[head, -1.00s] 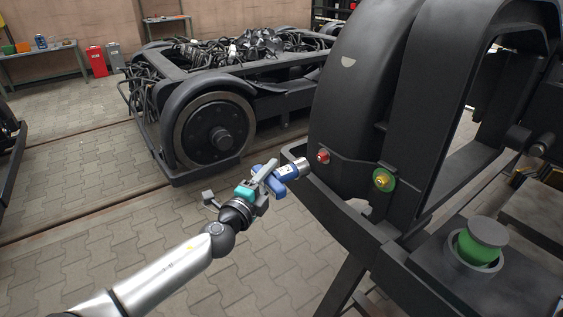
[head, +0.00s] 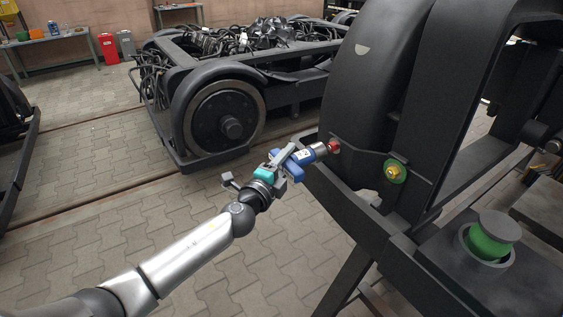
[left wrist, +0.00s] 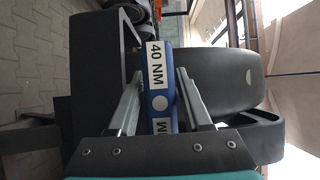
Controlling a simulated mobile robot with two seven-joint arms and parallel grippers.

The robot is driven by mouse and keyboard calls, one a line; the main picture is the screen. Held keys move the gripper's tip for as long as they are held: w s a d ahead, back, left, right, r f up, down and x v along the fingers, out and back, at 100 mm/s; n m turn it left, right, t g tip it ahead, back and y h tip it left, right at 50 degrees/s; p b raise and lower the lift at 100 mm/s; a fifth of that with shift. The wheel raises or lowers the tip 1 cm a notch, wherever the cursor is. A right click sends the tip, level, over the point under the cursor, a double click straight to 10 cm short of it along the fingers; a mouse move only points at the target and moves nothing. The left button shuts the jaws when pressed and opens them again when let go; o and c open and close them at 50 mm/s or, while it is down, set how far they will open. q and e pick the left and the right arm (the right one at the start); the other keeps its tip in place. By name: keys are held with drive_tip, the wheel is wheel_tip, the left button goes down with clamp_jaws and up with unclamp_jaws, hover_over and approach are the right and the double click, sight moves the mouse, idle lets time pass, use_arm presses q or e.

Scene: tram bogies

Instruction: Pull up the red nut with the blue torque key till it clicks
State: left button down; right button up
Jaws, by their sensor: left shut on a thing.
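The red nut (head: 334,146) sits on the dark bogie frame (head: 352,205) in the head view. My left gripper (head: 290,168) is shut on the blue torque key (head: 300,158). The key's silver socket end (head: 320,150) points right and is at the red nut; I cannot tell whether it is seated on it. In the left wrist view the key (left wrist: 160,80) lies between my two fingers and bears a white "40 NM" label. The nut does not show there. My right gripper is not in view.
A yellow nut on a green disc (head: 395,172) is right of the red nut. A green cylinder with a grey cap (head: 490,236) stands on the frame at right. Another bogie (head: 225,115) stands behind. Paved floor (head: 120,170) is clear at left.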

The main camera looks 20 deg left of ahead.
sight(302, 152)
use_arm(q)
drive_tip(key=shift+w+d+r+b, duration=0.1)
drive_tip(key=shift+w+d+b, duration=0.1)
drive_tip(key=shift+w+d, duration=0.55)
drive_tip(key=shift+w+d+b, duration=0.15)
drive_tip(key=shift+w+d, duration=0.4)
drive_tip(key=shift+w, duration=0.35)
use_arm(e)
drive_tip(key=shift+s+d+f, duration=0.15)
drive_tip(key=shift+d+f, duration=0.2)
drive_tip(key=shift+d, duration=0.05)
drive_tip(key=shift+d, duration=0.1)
use_arm(q)
drive_tip(key=shift+b, duration=0.65)
drive_tip(key=shift+r+m+t+b, duration=0.15)
drive_tip(key=shift+m+t+b, duration=0.45)
drive_tip(key=shift+m+b, duration=0.5)
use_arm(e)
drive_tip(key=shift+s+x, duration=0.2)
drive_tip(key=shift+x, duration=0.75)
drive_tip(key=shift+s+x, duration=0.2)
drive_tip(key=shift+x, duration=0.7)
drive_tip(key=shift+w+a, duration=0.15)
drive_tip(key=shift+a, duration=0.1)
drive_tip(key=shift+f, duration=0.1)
